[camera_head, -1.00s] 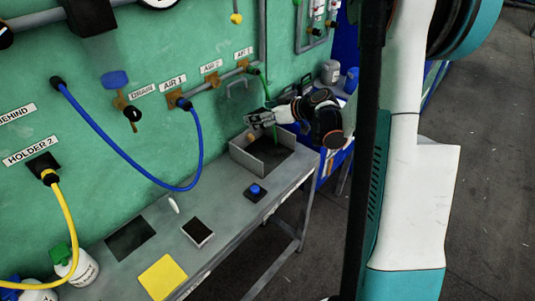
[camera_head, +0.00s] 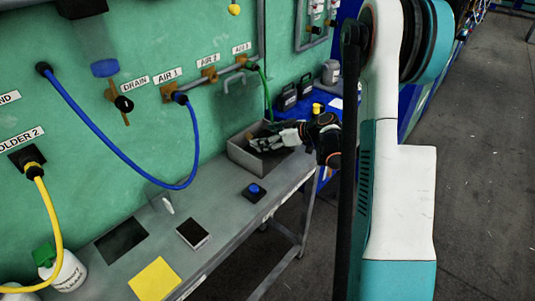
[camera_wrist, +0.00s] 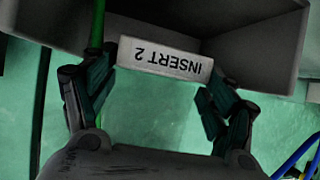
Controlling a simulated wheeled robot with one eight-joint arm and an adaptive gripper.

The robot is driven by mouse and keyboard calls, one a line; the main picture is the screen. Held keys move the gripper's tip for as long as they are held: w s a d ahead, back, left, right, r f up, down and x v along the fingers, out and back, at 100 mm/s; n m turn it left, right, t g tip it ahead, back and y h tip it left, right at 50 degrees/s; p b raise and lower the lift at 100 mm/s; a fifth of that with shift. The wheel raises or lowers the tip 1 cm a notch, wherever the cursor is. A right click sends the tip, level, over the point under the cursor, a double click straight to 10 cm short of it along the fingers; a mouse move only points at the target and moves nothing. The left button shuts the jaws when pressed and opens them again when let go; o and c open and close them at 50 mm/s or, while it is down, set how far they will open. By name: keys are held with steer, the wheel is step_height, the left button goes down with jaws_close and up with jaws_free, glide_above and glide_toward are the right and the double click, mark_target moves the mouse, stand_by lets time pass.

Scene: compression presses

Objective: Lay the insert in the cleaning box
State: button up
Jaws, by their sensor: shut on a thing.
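The cleaning box (camera_head: 247,160) is a grey open box at the far end of the metal bench, against the green wall. My gripper (camera_head: 262,143) is at the box's opening, with its fingers low over it. In the wrist view my gripper (camera_wrist: 160,88) is closed around the insert (camera_wrist: 165,58), a pale bar marked "INSERT 2" that appears upside down. The grey box walls (camera_wrist: 265,35) show just beyond the insert. Whether the insert touches the box floor cannot be told. In the head view the insert is too small to make out.
A green hose (camera_head: 266,95) comes down from the wall beside the box and shows at left in the wrist view (camera_wrist: 97,25). A blue button (camera_head: 255,188), a black-topped block (camera_head: 194,233) and a yellow pad (camera_head: 155,279) lie nearer on the bench. A blue hose (camera_head: 115,148) loops above.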

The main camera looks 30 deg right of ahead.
mark_target(268, 156)
steer(key=shift+f+b, duration=0.95)
steer(key=shift+f, duration=1.8)
steer(key=o, duration=1.4)
steer(key=shift+r, duration=0.1)
steer(key=p+v, duration=0.3)
steer(key=v, duration=0.9)
steer(key=shift+p, duration=0.3)
